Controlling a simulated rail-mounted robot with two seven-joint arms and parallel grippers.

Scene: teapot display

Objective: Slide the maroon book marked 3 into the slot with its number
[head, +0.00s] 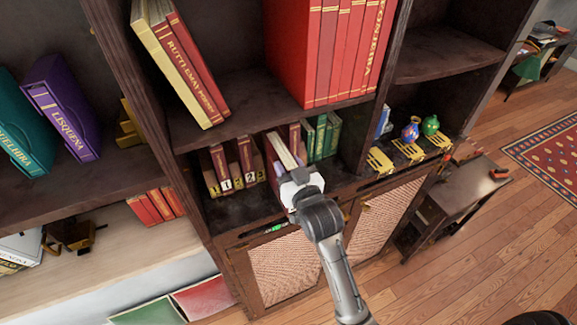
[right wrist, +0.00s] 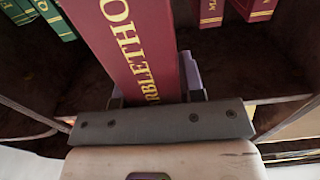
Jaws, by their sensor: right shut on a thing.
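My right gripper (head: 297,184) is shut on a maroon book (head: 283,150) in front of the middle shelf bay in the head view. The right wrist view shows this maroon book (right wrist: 145,50) with gold letters on its spine, standing between the fingers. I cannot see a number 3 on it. A rack with yellow number labels (head: 238,181) sits on the same shelf, just left of the held book. Maroon books (head: 219,165) stand in the rack's left part. The gripper hides part of the held book. My left gripper is not in view.
Green books (head: 320,138) stand right of the held book. Blue and green vases (head: 430,126) stand farther right. The shelf board (head: 232,207) in front of the rack is bare.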

